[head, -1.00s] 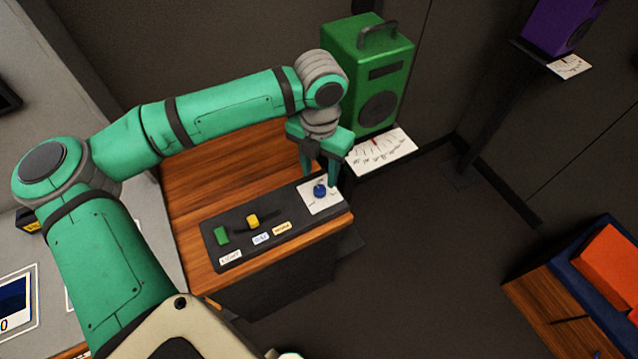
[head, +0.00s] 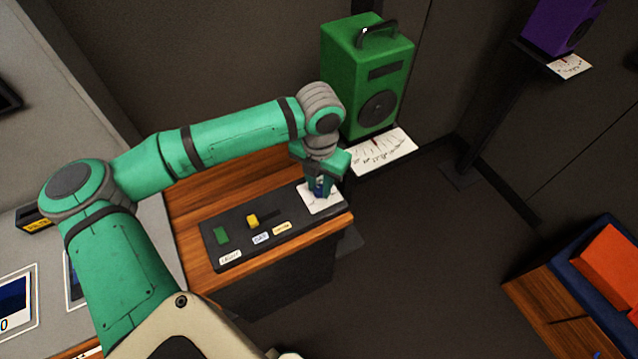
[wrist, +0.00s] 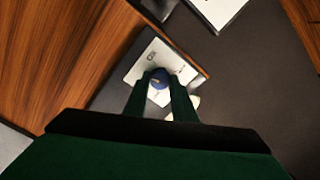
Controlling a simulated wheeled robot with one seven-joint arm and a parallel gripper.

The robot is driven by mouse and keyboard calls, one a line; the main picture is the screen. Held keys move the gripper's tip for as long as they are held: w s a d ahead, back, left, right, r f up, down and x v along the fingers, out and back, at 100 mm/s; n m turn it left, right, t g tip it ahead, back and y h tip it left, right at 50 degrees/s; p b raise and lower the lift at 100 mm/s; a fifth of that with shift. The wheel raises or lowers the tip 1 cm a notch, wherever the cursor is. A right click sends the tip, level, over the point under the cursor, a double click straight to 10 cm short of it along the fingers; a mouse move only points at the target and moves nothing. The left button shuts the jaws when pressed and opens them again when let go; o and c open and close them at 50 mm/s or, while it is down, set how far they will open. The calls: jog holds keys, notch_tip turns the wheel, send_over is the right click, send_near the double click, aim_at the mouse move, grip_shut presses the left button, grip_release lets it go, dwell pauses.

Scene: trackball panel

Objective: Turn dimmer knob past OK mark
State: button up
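The blue dimmer knob (wrist: 157,94) sits on a white card (wrist: 141,69) with printed marks; lettering that looks like OK shows at its upper part in the wrist view. A small yellowish mark shows on the knob's top. My gripper (wrist: 160,88) is down at the knob with one finger on each side, apparently touching it. In the head view, my gripper (head: 319,188) hides most of the knob, and the white card (head: 327,203) shows around it at the panel's right end.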

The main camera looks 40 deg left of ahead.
jog(key=shift+m, duration=0.4)
jog(key=m, duration=0.4)
jog(key=shift+a, duration=0.1)
jog(key=m, duration=1.4)
jog(key=shift+m, duration=0.3)
jog(key=shift+w, duration=0.1)
dwell(0.3)
jog(key=o, duration=1)
jog(key=shift+o, duration=0.2)
